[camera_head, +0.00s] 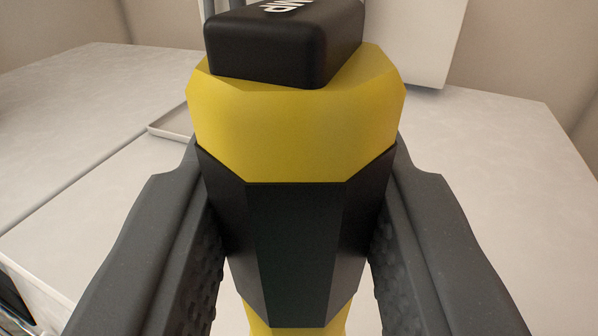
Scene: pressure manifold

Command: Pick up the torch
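The torch (297,125) is a faceted body with a wide yellow collar, a dark tapering middle and more yellow at the bottom edge of the view. It fills the centre of the camera_head view, very close. My gripper (298,165) has one dark grey finger on each side of it. The inner pads lie against the dark middle, and the fingers appear shut on the torch. The fingertips are partly hidden behind the yellow collar. A black block (287,42) with white lettering shows at the torch's top end; I cannot tell whether it belongs to the torch.
A pale worktop (510,190) spreads behind on both sides, mostly bare. A shallow light tray or raised rim (172,124) shows at the left behind the torch. A white box-like panel (415,40) stands at the back. A dark-edged opening (14,300) is at the lower left.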

